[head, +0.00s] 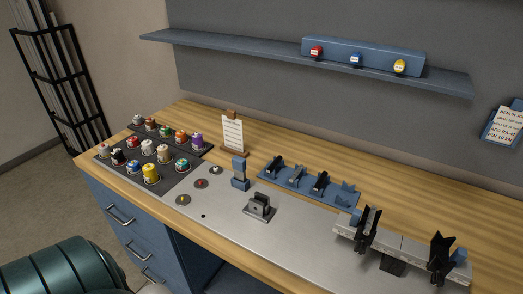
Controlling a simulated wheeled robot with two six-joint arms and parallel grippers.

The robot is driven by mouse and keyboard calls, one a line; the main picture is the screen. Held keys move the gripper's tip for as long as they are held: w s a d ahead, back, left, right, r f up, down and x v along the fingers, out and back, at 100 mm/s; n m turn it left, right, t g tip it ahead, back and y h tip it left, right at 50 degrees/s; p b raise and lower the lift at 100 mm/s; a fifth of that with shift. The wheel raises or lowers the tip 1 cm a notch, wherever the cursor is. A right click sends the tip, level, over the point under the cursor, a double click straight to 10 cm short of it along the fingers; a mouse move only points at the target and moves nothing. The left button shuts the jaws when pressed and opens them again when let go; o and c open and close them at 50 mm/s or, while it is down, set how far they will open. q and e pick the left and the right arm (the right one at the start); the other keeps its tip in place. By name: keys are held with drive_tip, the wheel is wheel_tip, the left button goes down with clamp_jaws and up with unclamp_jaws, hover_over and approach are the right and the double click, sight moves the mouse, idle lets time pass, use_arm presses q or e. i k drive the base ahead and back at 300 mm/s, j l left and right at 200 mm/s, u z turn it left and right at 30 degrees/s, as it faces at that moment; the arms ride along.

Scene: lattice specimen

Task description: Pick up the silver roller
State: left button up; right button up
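A blue holder rack (284,182) lies on the bench right of centre. The rack's right-hand place shows only bare blue supports. Neither of my grippers is in view.
Several colored jars (151,173) stand on dark mats at left. A card stand (232,133), a blue post (239,172) and a grey bracket (260,208) stand near the rack. A grey bar fixture (402,247) with black uprights stands at right. A blue shelf (240,53) runs above.

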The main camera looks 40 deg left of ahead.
sight(296, 172)
drive_tip(key=i+j, duration=0.1)
drive_tip(key=j, duration=0.25)
drive_tip(key=i+j+u, duration=0.1)
drive_tip(key=j, duration=0.3)
drive_tip(key=i+j, duration=0.15)
drive_tip(key=j, duration=0.2)
drive_tip(key=i+j+u, duration=0.1)
drive_tip(key=j, duration=0.25)
